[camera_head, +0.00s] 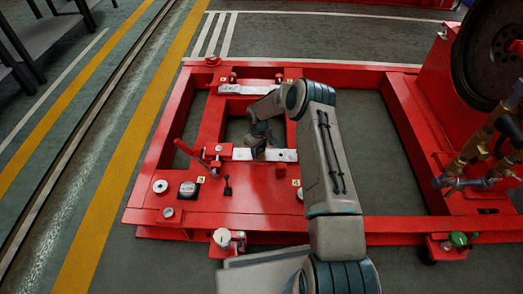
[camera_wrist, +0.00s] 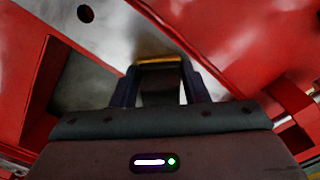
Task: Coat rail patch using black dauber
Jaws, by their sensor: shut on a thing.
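My gripper (camera_head: 260,138) is low inside the red frame, by the front pale metal plate (camera_head: 285,156). In the wrist view, my gripper (camera_wrist: 160,82) is shut on a dark tool (camera_wrist: 160,66) with a tan edge at its far end. I cannot tell for sure that this is the black dauber. The tool's tip lies over or close to a grey metal surface (camera_wrist: 95,62) with a round hole, between red surfaces. Contact cannot be made out. I cannot pick out a separate rail patch. A small black object (camera_head: 227,186) lies on the red deck.
A red upright lever (camera_head: 186,150), a black-and-white box (camera_head: 188,189) and a white ring (camera_head: 160,186) are on the left deck. A silver canister (camera_head: 222,237) is at the front edge. A flywheel (camera_head: 490,50) and brass pipes (camera_head: 490,145) are at right.

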